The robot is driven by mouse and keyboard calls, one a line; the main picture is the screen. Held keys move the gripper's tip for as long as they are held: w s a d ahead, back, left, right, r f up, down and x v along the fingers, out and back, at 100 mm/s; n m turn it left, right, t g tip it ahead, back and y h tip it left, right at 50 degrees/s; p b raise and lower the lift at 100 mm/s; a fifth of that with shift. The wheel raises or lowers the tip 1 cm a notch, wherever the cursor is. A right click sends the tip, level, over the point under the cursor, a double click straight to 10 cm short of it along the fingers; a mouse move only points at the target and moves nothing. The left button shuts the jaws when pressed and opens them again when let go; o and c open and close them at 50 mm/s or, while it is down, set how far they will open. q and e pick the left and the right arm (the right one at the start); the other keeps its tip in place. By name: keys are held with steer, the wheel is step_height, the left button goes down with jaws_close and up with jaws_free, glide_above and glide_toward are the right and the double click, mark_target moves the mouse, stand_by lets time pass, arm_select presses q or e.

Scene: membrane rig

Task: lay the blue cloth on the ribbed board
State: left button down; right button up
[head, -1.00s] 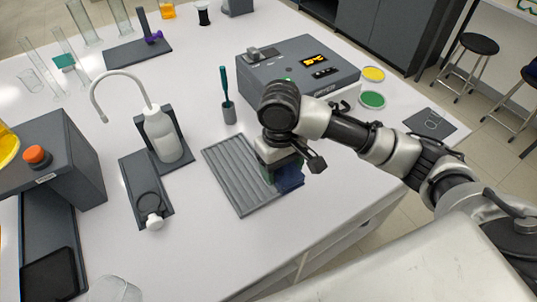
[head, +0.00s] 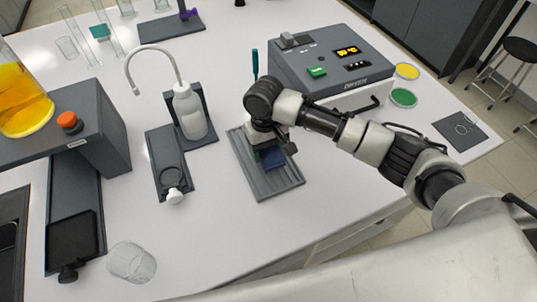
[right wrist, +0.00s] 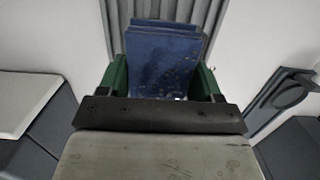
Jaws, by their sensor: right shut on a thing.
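The blue cloth (head: 274,159) is held in my right gripper (head: 266,150), over the middle of the grey ribbed board (head: 281,186). In the right wrist view the cloth (right wrist: 163,62) looks like a folded, speckled dark blue piece between the green fingers of the gripper (right wrist: 163,80). The ribs of the board (right wrist: 213,12) show behind it. I cannot tell whether the cloth touches the board. The wrist hides part of the board in the head view. My left gripper is not in view.
A grey dryer box (head: 330,68) stands behind the board. A white wash bottle (head: 190,113) stands to its left, near a dark plate with a ring-shaped tool (head: 172,178). The white tabletop in front of the board is clear.

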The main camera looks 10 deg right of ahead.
mark_target(269, 157)
step_height(269, 157, down, 3)
steer(key=shift+f+p, duration=0.1)
steer(key=shift+p, duration=0.2)
steer(key=shift+f, duration=0.15)
steer(key=o, duration=1.2)
steer(key=r, duration=0.4)
steer(key=w+r+b, duration=0.1)
steer(key=r, duration=0.3)
steer(key=r+b, duration=0.1)
steer(key=r, duration=0.3)
steer(key=shift+w+a+r, duration=0.1)
steer(key=shift+w, duration=0.05)
